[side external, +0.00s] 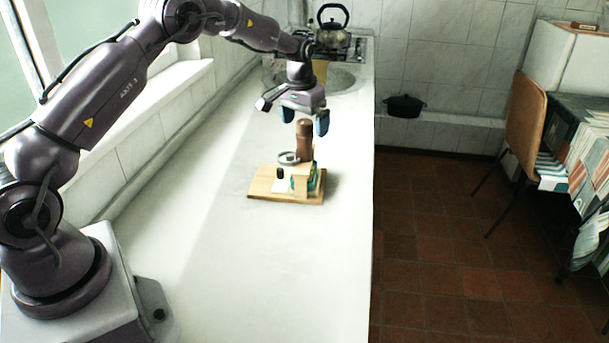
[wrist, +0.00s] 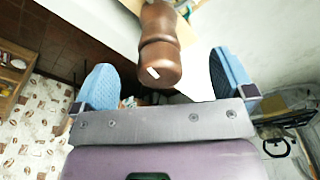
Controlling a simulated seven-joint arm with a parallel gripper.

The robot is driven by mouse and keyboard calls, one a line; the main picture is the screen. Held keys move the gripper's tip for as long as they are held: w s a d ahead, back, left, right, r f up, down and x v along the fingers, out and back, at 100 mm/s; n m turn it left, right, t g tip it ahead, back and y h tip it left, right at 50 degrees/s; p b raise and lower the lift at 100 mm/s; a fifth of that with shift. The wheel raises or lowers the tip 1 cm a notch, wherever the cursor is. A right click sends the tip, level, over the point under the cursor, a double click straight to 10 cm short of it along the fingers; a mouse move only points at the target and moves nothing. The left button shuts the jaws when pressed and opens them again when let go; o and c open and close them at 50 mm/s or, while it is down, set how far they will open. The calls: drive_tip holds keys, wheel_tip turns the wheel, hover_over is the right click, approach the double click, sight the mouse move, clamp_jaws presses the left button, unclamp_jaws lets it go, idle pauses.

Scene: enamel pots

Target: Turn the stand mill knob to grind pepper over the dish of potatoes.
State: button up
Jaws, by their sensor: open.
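A brown turned-wood mill (side external: 304,141) stands upright at the back of a wooden board (side external: 262,187) on the white counter. Its rounded top also shows in the wrist view (wrist: 159,52), with a small white mark on it.
A small black piece (side external: 280,173) and a green-and-wood item (side external: 314,177) are on the board. The long counter (side external: 230,260) is clear in front. A sink and a kettle (side external: 333,22) lie behind. The counter's right edge drops to a tiled floor.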

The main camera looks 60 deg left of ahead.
drive_tip(key=n, duration=0.6)
drive_tip(key=shift+y, duration=0.3)
drive_tip(key=n, duration=0.4)
drive_tip(key=shift+n+g, duration=0.3)
drive_tip(key=shift+g, duration=0.1)
drive_tip(key=c, duration=1.4)
